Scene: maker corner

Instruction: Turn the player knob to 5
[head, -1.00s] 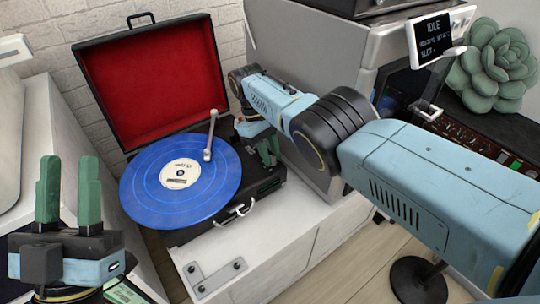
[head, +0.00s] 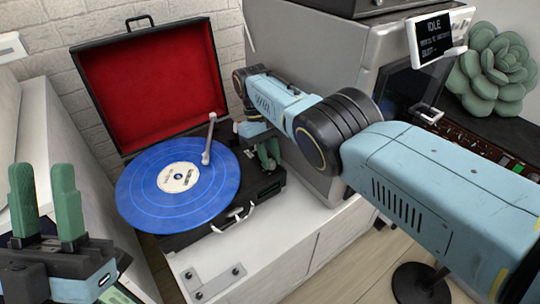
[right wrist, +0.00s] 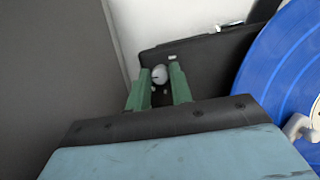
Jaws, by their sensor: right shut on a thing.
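The record player (head: 190,236) is an open black case with a red-lined lid and a blue record (head: 205,203) on its platter. Its tonearm (head: 208,145) lies with the head end over the record's edge. In the head view the right gripper (head: 268,154) points down at the player's right side and hides the knob. The knob's setting cannot be read. My left gripper (head: 45,205) is open and empty at the lower left.
A grey machine (head: 330,50) with a small screen reading IDLE (head: 434,38) stands close to the right. A metal bracket (head: 213,280) lies on the white cabinet (head: 285,250) in front of the player. A green succulent (head: 490,70) is at the far right.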

